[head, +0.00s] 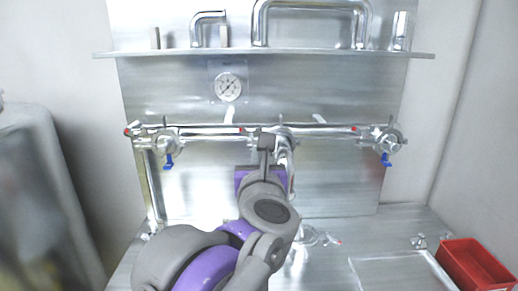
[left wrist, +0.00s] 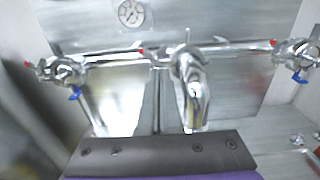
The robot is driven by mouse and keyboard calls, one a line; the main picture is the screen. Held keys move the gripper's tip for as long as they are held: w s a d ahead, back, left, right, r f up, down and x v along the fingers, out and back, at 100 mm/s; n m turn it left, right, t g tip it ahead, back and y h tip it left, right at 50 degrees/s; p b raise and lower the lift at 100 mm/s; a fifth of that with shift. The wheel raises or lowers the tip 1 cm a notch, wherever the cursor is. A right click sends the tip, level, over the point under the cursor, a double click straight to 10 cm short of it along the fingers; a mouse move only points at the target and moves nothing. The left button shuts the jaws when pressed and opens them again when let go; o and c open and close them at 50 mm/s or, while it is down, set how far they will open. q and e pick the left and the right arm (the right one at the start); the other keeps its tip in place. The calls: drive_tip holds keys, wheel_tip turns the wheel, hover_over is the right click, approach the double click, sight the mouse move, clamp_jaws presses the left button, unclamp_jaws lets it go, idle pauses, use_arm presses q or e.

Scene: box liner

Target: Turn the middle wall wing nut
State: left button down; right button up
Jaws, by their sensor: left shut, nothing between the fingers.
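A shiny horizontal pipe (head: 215,133) runs along the metal back wall, with red marks on it. Its middle fitting (head: 284,132) is partly hidden behind my left gripper (head: 266,142) in the head view. The fitting shows more openly in the left wrist view (left wrist: 187,58), with a bent pipe (left wrist: 196,98) hanging below it. I cannot clearly make out the wing nut's shape there. My left gripper is shut and empty, just left of the bent pipe in the head view. Whether it touches the fitting, I cannot tell. My right gripper is out of view.
Round valves with blue levers sit at the pipe's left (head: 168,141) and right (head: 389,140) ends. A gauge (head: 228,87) is above the pipe, below a metal shelf (head: 290,54) holding pipe pieces. A red bin (head: 474,266) stands at the right front of the counter.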

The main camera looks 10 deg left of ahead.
sight(256, 128)
use_arm(q)
drive_tip(key=x, duration=1.2)
drive_tip(key=shift+w+a+f+p, duration=0.1)
drive_tip(key=shift+w+a+p, duration=0.05)
drive_tip(key=shift+w+p, duration=0.25)
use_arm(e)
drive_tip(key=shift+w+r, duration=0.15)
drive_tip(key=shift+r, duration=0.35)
